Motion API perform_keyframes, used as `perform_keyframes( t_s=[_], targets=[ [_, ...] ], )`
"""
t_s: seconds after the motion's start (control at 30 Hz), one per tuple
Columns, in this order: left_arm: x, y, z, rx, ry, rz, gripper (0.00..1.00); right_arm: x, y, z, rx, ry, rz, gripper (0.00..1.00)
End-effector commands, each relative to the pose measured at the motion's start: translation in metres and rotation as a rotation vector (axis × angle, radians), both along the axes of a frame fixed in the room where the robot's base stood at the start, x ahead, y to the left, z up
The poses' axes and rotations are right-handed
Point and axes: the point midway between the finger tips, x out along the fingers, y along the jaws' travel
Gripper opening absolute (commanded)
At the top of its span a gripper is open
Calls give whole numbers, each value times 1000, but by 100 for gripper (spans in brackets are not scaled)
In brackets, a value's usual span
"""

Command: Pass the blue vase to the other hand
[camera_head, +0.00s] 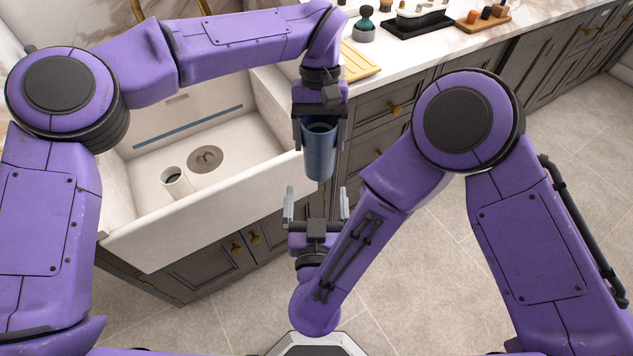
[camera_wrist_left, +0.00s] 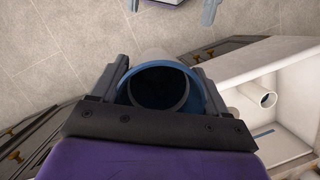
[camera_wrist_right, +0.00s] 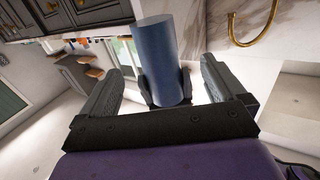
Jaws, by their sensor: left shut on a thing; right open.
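The blue vase (camera_head: 320,158) is a plain cylinder with an open top. My left gripper (camera_head: 320,135) is shut on it near its rim and holds it in the air in front of the sink. The vase's dark opening shows between the fingers in the left wrist view (camera_wrist_left: 160,88). My right gripper (camera_head: 316,205) is open and empty, just below the vase in the head view, fingers pointing toward it. In the right wrist view the vase (camera_wrist_right: 160,60) stands out beyond the open fingers, apart from them.
A white sink (camera_head: 195,215) with a white cup-like cylinder (camera_head: 176,183) inside is at the left. The counter (camera_head: 440,45) at the back holds a soap brush (camera_head: 364,25), a black tray (camera_head: 418,24) and a wooden board (camera_head: 484,19). Open floor lies at the right.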

Motion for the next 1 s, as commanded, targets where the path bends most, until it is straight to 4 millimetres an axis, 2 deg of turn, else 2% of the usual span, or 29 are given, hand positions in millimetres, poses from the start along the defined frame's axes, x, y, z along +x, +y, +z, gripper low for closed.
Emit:
perform_keyframes(
  t_s=[0.2, 0.4, 0.6, 0.87, 1.0],
  targets=[
    [0, 0, 1, -1, 0, 0, 11, 50, -3, -1, 5, 2, -10, 97],
    [0, 0, 1, -1, 0, 0, 11, 89, -2, -1, 2, 1, -8, 97],
    [0, 0, 1, -1, -1, 0, 11, 107, -1, -1, 0, -1, -2, 97],
    [0, 0, 1, -1, 0, 0, 11, 108, -1, 0, 0, -1, -1, 97],
    [0, 0, 1, -1, 0, 0, 11, 108, 0, 0, 0, -1, 0, 51]
  ],
)
